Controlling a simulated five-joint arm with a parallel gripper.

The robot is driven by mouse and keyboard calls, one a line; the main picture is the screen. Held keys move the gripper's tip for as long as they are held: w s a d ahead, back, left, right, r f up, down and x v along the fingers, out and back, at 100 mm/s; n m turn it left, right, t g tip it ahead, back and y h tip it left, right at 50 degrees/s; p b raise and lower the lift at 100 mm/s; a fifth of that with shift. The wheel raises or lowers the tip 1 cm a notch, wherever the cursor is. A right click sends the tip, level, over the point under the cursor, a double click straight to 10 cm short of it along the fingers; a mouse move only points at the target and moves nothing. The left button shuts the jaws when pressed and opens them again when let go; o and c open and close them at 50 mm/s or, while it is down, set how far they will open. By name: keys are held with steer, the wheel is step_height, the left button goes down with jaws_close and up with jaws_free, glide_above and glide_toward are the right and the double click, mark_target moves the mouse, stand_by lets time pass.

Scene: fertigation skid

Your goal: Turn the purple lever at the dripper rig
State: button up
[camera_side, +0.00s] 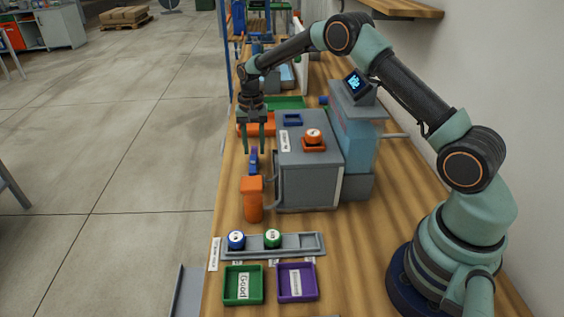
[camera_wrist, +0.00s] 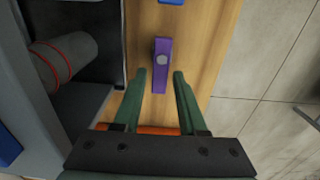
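The purple lever (camera_wrist: 162,66) shows in the wrist view as a narrow upright bar with a pale grey round spot, over the wooden bench. In the side view its purple part (camera_side: 254,154) shows small between my fingertips, above a blue part. My gripper (camera_wrist: 160,75) is open and empty, with its two green fingers pointing toward the lever and one tip to each side of its near end. In the side view my gripper (camera_side: 254,151) hangs fingers down over the lever. I cannot tell whether the fingers touch it or how high they are above it.
An orange upright object (camera_side: 252,198) stands nearer the camera. A rack (camera_side: 300,243) with two canisters and green (camera_side: 229,286) and purple (camera_side: 282,290) trays lie in front.

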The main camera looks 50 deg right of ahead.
jaws_close()
steer(key=shift+w+a+r+n, duration=0.1)
steer(key=shift+w+a+n, duration=0.05)
steer(key=shift+n, duration=0.85)
steer(key=shift+w+a+n, duration=0.1)
steer(key=shift+a+n, duration=0.05)
steer(key=shift+n, duration=0.85)
steer(key=shift+o, duration=2.2)
jaws_free()
steer(key=shift+r, duration=0.1)
step_height(320, 180, up, 12)
